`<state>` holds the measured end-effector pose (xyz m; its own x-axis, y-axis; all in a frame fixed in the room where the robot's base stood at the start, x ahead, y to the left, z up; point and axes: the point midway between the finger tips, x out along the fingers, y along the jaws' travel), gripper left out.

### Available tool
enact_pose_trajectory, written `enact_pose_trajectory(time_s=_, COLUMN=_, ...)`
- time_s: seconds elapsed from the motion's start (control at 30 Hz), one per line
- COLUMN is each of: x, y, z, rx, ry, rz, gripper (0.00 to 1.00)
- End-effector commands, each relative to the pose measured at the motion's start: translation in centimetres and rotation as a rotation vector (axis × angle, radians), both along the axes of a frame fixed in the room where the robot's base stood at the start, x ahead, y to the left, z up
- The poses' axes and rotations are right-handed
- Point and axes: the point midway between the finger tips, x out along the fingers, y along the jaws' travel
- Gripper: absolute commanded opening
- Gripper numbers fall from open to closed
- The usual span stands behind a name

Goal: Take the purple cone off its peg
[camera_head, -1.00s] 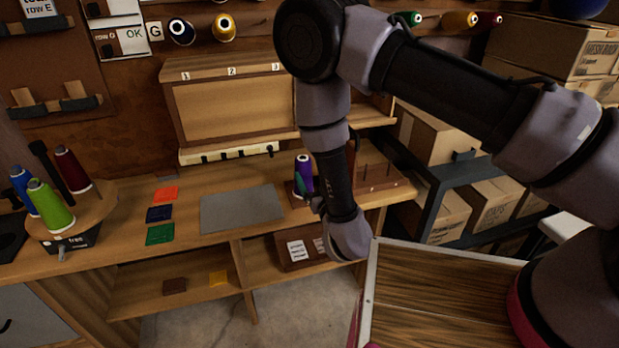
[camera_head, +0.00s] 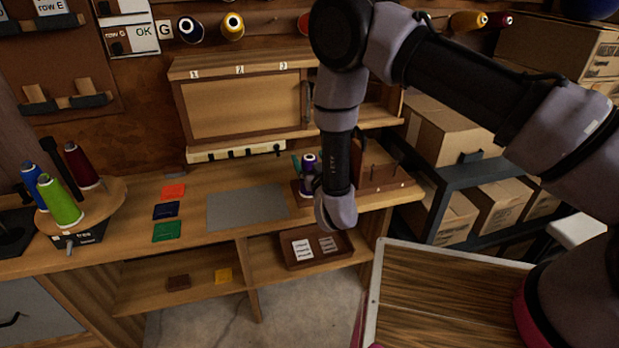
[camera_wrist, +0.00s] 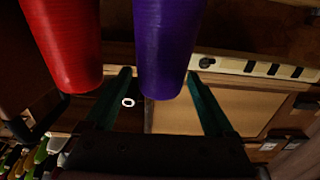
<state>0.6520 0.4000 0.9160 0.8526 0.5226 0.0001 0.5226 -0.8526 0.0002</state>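The purple cone (camera_head: 307,178) stands upright on the bench, partly covered by my arm in the head view. In the wrist view the purple cone (camera_wrist: 167,45) is large at top centre. My gripper (camera_wrist: 159,74) has its two green fingers apart, one on each side of the cone's lower end in the picture, with narrow gaps. One green finger (camera_head: 297,162) shows just left of the cone in the head view. The peg under the cone is hidden.
A red cone (camera_wrist: 65,45) stands close beside the purple one in the wrist view. A grey mat (camera_head: 245,207) and coloured squares lie left. A stand (camera_head: 112,192) holds several cones at far left.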

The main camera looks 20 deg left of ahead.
Motion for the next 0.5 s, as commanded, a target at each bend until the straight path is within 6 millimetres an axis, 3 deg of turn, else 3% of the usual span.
enact_pose_trajectory(time_s=0.03, x=-0.01, y=-0.01, z=0.0, rx=0.0, ry=0.0, rz=0.0, gripper=0.7)
enact_pose_trajectory(time_s=0.2, x=-0.02, y=0.0, z=0.01, rx=0.0, ry=0.0, rz=0.0, gripper=0.05)
enact_pose_trajectory(time_s=0.23, x=-0.02, y=0.0, z=0.01, rx=0.0, ry=0.0, rz=0.0, gripper=0.0)
enact_pose_trajectory(time_s=0.5, x=-0.02, y=0.0, z=0.04, rx=0.001, ry=-0.001, rz=0.0, gripper=0.0)
